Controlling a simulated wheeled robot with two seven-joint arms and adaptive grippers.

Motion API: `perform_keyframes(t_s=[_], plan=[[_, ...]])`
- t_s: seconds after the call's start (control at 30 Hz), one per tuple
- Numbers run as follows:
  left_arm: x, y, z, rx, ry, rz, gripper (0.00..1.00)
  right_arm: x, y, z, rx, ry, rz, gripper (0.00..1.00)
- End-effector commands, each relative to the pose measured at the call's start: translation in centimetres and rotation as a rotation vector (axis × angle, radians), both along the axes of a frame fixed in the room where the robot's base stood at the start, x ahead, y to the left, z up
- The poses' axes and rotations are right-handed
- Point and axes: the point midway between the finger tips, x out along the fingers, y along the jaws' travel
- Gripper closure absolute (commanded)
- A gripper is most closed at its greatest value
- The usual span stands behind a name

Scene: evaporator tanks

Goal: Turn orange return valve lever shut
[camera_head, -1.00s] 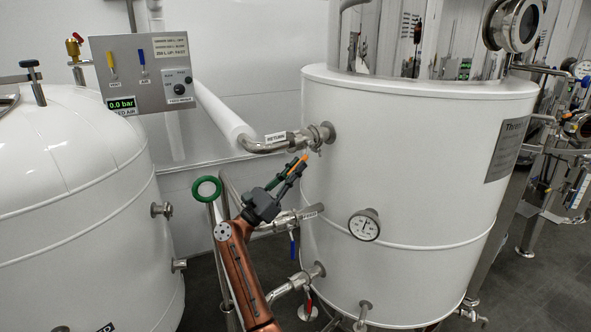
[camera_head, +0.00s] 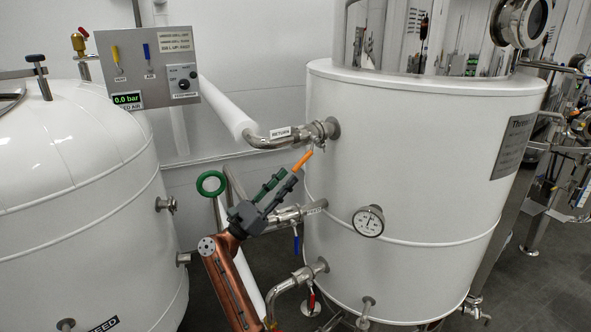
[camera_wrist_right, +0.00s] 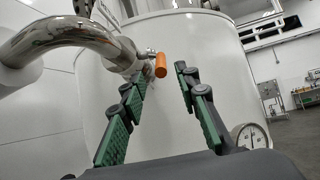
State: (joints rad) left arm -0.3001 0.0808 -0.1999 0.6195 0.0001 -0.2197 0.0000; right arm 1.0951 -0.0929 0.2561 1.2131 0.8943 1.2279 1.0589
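The orange return valve lever (camera_head: 302,160) hangs slanting down and left from the valve where the RETURN pipe (camera_head: 268,139) meets the white tank (camera_head: 410,175). In the right wrist view the lever (camera_wrist_right: 160,65) appears end-on, in the gap between the fingertips and seemingly just beyond them. My right gripper (camera_head: 284,178) is below and left of the lever in the head view, pointing up at its free end. Its green-padded fingers (camera_wrist_right: 161,77) are apart, with nothing held. Any contact with the lever cannot be made out. My left gripper is not in view.
A second pipe with a blue lever (camera_head: 296,242) runs behind and below my right gripper. A dial gauge (camera_head: 368,221) sticks out of the tank. A control panel (camera_head: 150,67) hangs at upper left.

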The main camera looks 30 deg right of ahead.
Motion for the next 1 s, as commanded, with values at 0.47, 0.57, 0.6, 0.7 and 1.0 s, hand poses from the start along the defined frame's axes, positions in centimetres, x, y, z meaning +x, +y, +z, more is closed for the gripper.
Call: perform_keyframes(t_s=[0.47, 0.57, 0.6, 0.7, 1.0], plan=[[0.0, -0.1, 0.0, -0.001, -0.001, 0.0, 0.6, -0.5, 4.1, -3.0, 0.0, 0.0, -0.001, 0.71], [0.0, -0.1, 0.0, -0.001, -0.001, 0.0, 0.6, -0.5, 4.1, -3.0, 0.0, 0.0, -0.001, 0.71], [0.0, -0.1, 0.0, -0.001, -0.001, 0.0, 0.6, -0.5, 4.1, -3.0, 0.0, 0.0, -0.001, 0.71], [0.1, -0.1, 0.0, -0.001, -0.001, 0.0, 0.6, -0.5, 4.1, -3.0, -0.001, 0.001, -0.001, 0.74], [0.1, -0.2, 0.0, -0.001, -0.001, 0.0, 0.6, 1.3, 3.0, -5.5, -0.271, 0.257, 0.016, 0.95]])
